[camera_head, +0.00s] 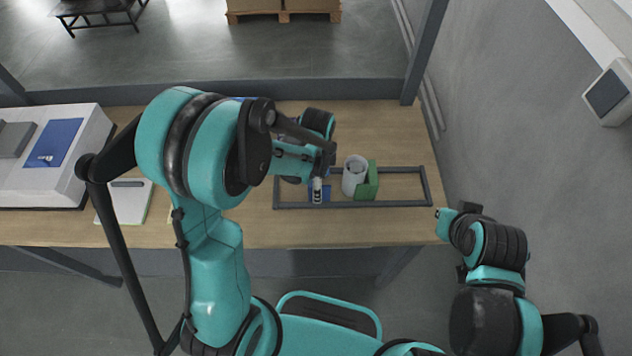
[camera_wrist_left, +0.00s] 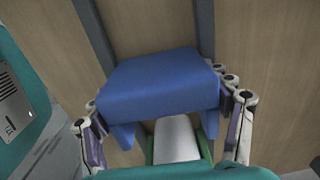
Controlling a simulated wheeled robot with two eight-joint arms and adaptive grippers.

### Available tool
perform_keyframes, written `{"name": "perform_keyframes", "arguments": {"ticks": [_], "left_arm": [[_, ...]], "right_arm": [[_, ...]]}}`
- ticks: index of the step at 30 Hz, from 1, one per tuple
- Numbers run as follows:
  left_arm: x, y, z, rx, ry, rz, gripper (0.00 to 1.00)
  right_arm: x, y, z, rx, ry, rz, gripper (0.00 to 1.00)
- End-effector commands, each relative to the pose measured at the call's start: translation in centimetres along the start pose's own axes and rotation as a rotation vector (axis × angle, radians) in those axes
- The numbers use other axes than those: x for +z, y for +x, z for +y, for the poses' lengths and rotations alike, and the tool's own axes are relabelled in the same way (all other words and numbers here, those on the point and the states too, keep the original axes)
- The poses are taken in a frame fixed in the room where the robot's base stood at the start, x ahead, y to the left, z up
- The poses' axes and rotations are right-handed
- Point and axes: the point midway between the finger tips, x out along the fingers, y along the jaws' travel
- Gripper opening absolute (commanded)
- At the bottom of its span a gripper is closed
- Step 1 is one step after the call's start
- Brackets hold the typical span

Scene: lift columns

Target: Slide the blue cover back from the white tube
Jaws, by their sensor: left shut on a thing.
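The blue cover (camera_wrist_left: 160,82) is in the middle of the left wrist view, between the two fingers of my left gripper (camera_wrist_left: 163,110), which is shut on it. In the head view only a small part of the cover (camera_head: 326,193) shows beside my left gripper (camera_head: 318,189). The white tube (camera_head: 354,172) sits bare to the right of the cover, against a green holder (camera_head: 368,184). In the left wrist view the tube (camera_wrist_left: 177,138) shows below the cover's edge; I cannot tell if they touch. My right gripper (camera_head: 444,221) is off the table's right edge, its fingers unclear.
A dark rectangular frame (camera_head: 400,203) surrounds the parts on the wooden table (camera_head: 390,130). A white box with a blue panel (camera_head: 55,140) and a pale pad (camera_head: 128,203) are at the left. The table's right part is clear outside the frame.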

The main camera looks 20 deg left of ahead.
Motion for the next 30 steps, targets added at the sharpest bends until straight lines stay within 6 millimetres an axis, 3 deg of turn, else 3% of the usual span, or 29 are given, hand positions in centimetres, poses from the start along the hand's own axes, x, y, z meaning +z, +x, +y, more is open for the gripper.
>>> {"name": "perform_keyframes", "arguments": {"ticks": [11,12,14,25,30], "left_arm": [[-0.1,0.0,0.0,0.000,0.000,0.000,0.44],[-0.1,0.0,0.0,0.000,0.000,0.000,0.85],[-0.1,0.0,0.0,0.000,0.000,0.000,1.00],[-0.1,-0.1,0.0,0.000,0.000,0.000,1.00],[-0.1,-1.8,0.0,0.000,0.000,0.000,1.00]], "right_arm": [[0.0,0.1,0.0,0.000,0.000,0.000,0.00],[0.0,0.1,0.0,0.000,0.000,0.000,0.00],[0.0,0.1,0.0,0.000,0.000,0.000,0.00],[0.0,0.0,0.0,0.000,0.000,0.000,0.00],[0.0,0.0,0.0,0.000,0.000,0.000,0.00]]}}
